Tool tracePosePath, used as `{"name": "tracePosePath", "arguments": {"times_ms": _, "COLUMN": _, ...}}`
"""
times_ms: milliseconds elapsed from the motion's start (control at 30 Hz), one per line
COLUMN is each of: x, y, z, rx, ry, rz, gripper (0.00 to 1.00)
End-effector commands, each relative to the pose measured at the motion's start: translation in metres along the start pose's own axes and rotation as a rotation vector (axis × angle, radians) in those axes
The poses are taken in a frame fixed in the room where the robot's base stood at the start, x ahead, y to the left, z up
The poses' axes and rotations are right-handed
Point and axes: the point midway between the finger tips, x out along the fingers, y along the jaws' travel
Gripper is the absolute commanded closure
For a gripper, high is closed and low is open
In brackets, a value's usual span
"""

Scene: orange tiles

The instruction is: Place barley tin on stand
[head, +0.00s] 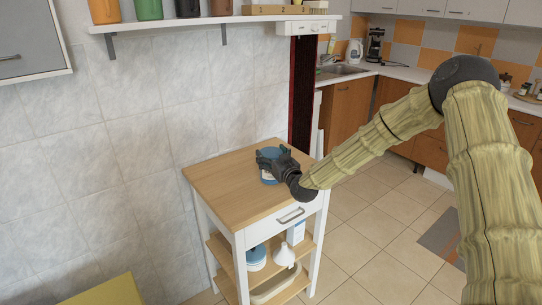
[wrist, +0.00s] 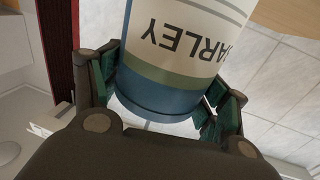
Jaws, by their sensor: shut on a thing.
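The barley tin (wrist: 170,75) fills the upper middle of the wrist view, with a white label reading "ARLEY" upside down and blue and green bands. My gripper (wrist: 160,100) has its green-padded fingers on both sides of the tin and is shut on it. In the head view the blue tin (head: 268,177) is partly hidden behind my gripper (head: 270,161). Both are at the wooden top of the white stand (head: 222,182). Whether the tin touches the top or hangs just above it cannot be told.
The stand's lower shelves hold a blue-and-white container (head: 256,257), a white funnel (head: 284,255) and a tray (head: 275,287). A wall shelf (head: 200,22) with several canisters hangs above. The stand's top around the tin is clear. A yellow surface (head: 108,292) is at lower left.

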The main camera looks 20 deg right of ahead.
Motion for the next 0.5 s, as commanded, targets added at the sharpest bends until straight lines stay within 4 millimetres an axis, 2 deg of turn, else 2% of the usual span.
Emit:
{"name": "tracePosePath", "arguments": {"times_ms": 400, "x": 0.0004, "y": -0.0002, "z": 0.0056, "rx": -0.001, "ry": 0.003, "rz": 0.000, "gripper": 0.63}}
{"name": "tracePosePath", "arguments": {"times_ms": 433, "x": 0.0001, "y": -0.0001, "z": 0.0065, "rx": -0.001, "ry": 0.001, "rz": 0.000, "gripper": 0.24}}
{"name": "tracePosePath", "arguments": {"times_ms": 500, "x": 0.0000, "y": 0.0000, "z": 0.0057, "rx": 0.000, "ry": 0.001, "rz": 0.001, "gripper": 0.11}}
